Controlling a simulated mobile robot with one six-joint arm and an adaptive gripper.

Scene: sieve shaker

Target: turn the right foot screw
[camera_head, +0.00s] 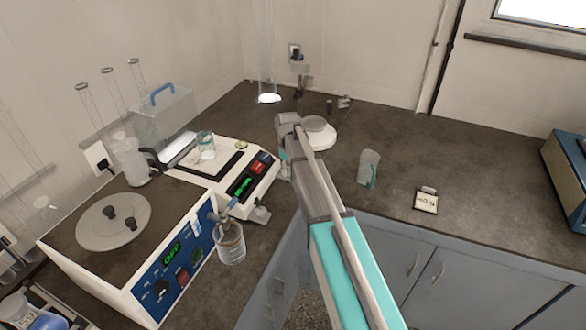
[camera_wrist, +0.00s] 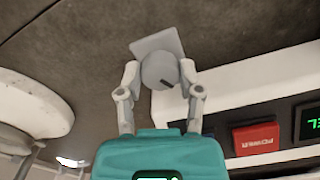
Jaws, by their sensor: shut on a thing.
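The right foot screw is a round grey knob (camera_wrist: 162,66) with a dark mark on its face, in the upper middle of the wrist view. A flat grey square pad (camera_wrist: 150,44) shows beside it. My gripper (camera_wrist: 160,75) is closed around the knob, one finger on each side. The white balance (camera_head: 228,168) has a green display and a red POWER button (camera_wrist: 256,138), which lies to the right of the gripper in the wrist view. In the head view my arm hides most of the gripper and the knob.
A glass beaker (camera_head: 205,146) stands on the balance. A glass (camera_head: 368,167) and a small labelled box (camera_head: 426,200) stand right of my arm. The dark counter (camera_head: 470,190) is mostly clear there.

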